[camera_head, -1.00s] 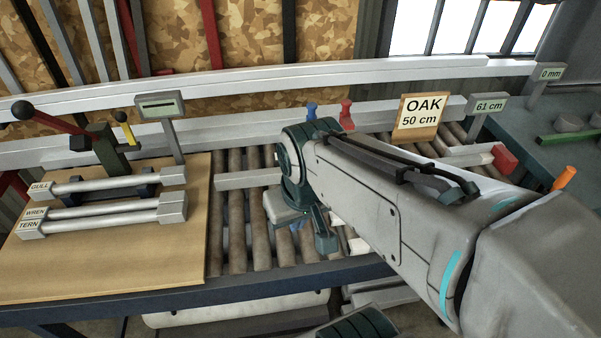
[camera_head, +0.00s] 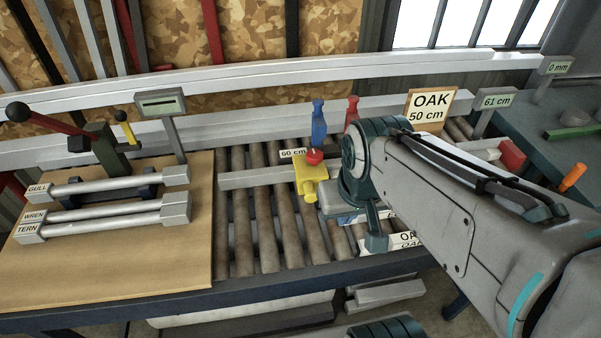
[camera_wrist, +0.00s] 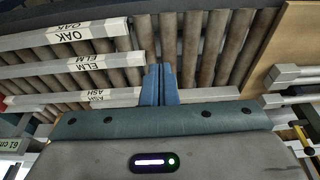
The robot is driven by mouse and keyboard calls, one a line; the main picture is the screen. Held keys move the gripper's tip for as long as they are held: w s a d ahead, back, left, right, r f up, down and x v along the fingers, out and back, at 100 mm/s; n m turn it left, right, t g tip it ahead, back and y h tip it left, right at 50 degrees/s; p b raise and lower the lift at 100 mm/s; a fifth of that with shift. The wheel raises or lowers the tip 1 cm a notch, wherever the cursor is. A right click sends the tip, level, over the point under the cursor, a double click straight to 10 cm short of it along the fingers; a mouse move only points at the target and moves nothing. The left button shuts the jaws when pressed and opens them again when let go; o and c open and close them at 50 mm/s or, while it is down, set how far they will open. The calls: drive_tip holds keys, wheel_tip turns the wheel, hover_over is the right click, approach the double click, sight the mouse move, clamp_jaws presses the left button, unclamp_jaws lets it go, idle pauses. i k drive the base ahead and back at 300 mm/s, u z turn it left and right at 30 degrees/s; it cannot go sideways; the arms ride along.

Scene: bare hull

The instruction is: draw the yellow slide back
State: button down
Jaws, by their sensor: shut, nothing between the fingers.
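The yellow slide (camera_head: 308,188) sits on the pale rail over the rollers, just left of my wrist in the head view. It has a red knob (camera_head: 314,156) on top and a "60 cm" tag (camera_head: 293,153) beside it. I cannot make the slide out in the wrist view. My gripper's blue fingers (camera_wrist: 160,85) are together and empty, over the rollers near the bar marked ASH (camera_wrist: 85,97). In the head view the fingers are mostly hidden by my wrist, right of the slide and apart from it as far as I can see.
A blue handle (camera_head: 318,125) and a red handle (camera_head: 351,110) stand behind the slide. Bars marked OAK (camera_wrist: 70,36) and ELM (camera_wrist: 75,66) lie across the rollers. The wooden board (camera_head: 100,275) with labelled rods is at left. Bare rollers (camera_head: 265,240) lie between.

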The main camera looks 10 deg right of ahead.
sight(308, 177)
drive_tip(key=u, duration=2.3)
drive_tip(key=k, duration=1.2)
drive_tip(key=z, duration=2.1)
drive_tip(key=i, duration=0.5)
drive_tip(key=z, duration=0.05)
